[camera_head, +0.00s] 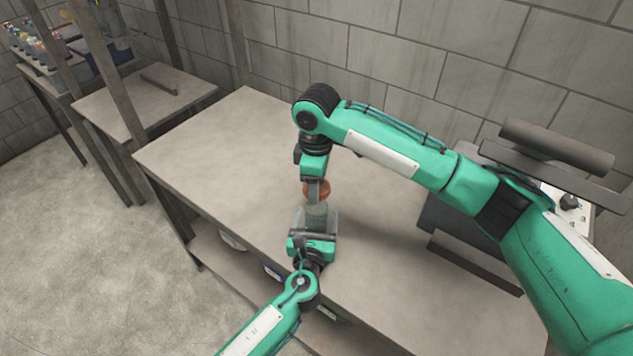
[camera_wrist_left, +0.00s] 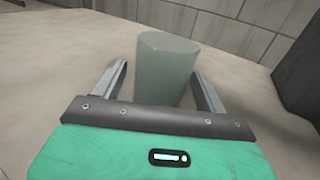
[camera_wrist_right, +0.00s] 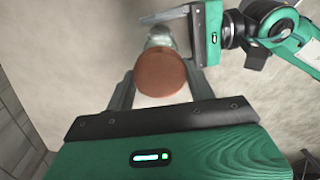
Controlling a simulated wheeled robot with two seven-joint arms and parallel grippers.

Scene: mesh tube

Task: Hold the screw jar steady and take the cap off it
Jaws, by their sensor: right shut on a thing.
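The screw jar (camera_head: 316,214), a grey-green see-through cylinder, stands upright on the table. My left gripper (camera_head: 315,225) is around it, with a finger on each side. In the left wrist view the jar (camera_wrist_left: 166,75) is between the fingers with small gaps, and its top is bare. The round red-brown cap (camera_head: 318,190) is above the jar, in my right gripper (camera_head: 317,184). In the right wrist view the cap (camera_wrist_right: 160,74) sits between the fingers and partly hides the jar (camera_wrist_right: 159,38). The cap appears apart from the jar.
The table top (camera_head: 215,140) is clear to the left of the jar. Dark flat pieces (camera_head: 475,262) lie at its right. A smaller table (camera_head: 140,100) stands at the far left, and a block wall is behind.

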